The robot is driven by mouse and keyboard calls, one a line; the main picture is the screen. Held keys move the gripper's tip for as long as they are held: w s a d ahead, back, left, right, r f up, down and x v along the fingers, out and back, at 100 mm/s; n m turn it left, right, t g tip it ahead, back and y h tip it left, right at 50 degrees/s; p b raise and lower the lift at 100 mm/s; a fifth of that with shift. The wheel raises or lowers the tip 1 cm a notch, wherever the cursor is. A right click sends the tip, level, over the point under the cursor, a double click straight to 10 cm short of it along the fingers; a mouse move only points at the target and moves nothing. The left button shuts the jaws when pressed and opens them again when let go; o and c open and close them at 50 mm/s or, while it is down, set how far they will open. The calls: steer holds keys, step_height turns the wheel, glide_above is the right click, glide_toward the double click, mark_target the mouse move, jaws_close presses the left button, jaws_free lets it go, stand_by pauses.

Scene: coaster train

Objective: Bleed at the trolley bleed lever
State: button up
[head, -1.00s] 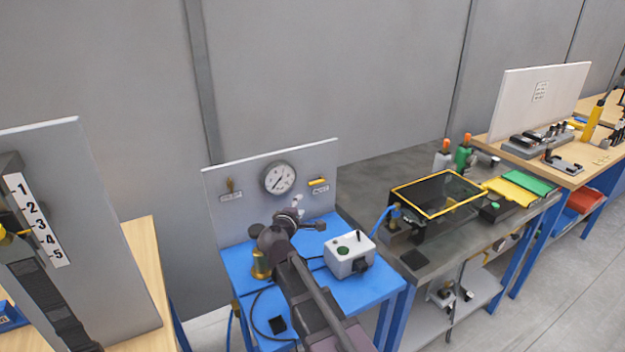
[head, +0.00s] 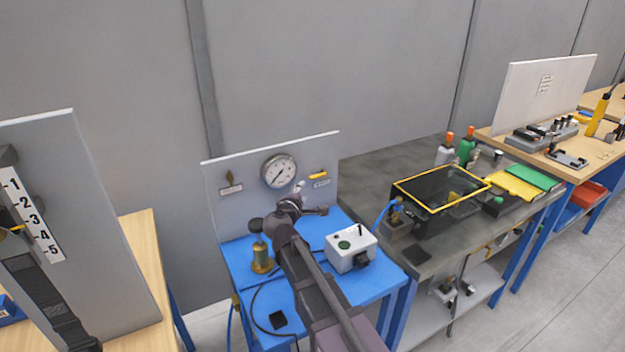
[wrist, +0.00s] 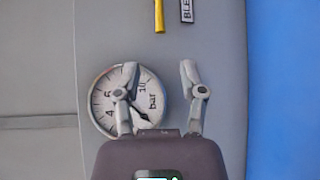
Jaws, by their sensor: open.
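The yellow bleed lever (head: 318,175) is on the upper right of the grey panel (head: 225,220), above a small label (head: 321,184). In the wrist view the lever (wrist: 159,15) is cut by the top edge, beside a label (wrist: 187,9) reading "BLE". My gripper (head: 300,187) is in front of the panel, below the gauge and lever. In the wrist view its two fingers (wrist: 157,98) are spread with nothing between them. The lever lies beyond the fingertips, apart from them. The round pressure gauge (head: 279,171) is partly covered by one finger in the wrist view.
A brass pump (head: 261,258) and white control box (head: 351,249) stand on the blue trolley (head: 372,285). A dark, yellow-rimmed tank (head: 430,208) is on the bench to the right.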

mark_target(313, 178)
steer(key=b+x, duration=0.1)
steer(key=x, duration=1)
steer(key=shift+w, duration=0.25)
jaws_close()
